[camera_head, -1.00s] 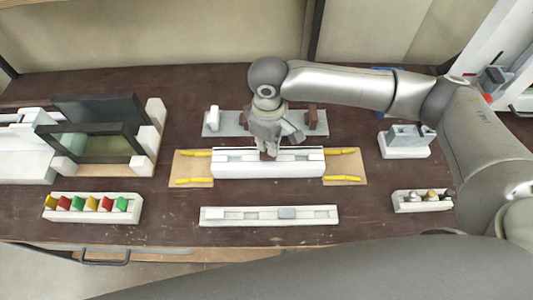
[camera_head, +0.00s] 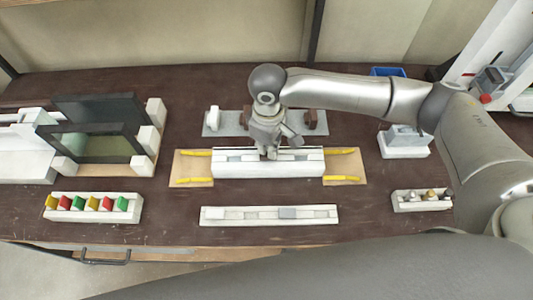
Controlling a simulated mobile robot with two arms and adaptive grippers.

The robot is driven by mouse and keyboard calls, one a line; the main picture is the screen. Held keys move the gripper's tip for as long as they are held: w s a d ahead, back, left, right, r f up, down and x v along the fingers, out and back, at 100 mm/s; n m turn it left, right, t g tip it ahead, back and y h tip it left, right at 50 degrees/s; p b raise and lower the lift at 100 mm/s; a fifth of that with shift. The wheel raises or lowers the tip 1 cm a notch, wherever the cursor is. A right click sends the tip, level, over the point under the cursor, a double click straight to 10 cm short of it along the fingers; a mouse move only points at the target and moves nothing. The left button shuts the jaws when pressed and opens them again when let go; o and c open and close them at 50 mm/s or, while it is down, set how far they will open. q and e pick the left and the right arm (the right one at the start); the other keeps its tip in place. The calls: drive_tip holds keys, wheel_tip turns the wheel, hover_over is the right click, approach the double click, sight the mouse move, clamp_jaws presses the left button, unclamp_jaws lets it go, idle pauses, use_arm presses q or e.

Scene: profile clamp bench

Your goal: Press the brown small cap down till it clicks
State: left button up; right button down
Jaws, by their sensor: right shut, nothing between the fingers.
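My right gripper (camera_head: 268,154) points down, shut and empty, over the middle of the white profile block (camera_head: 240,171) at the bench centre. Its fingertips are at the slotted top of the block; I cannot tell whether they touch it. I cannot make out the brown small cap; the fingers may hide it. A brown block (camera_head: 310,118) stands on the grey plate (camera_head: 238,122) behind, partly beside my gripper. My left gripper is not in view.
A white rail (camera_head: 215,217) lies in front, with a coloured-tab rack (camera_head: 93,209) to the left. A small-part holder (camera_head: 407,207) and a white-grey fixture (camera_head: 404,150) stand right. Dark panels (camera_head: 100,120) stand left. Yellow strips (camera_head: 197,181) flank the block.

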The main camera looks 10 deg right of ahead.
drive_tip(key=shift+f, duration=0.4)
idle(0.3)
drive_tip(key=shift+r, duration=0.15)
wheel_tip(320, 180, up, 7)
drive_tip(key=p, duration=0.8)
drive_tip(key=shift+p, duration=0.4)
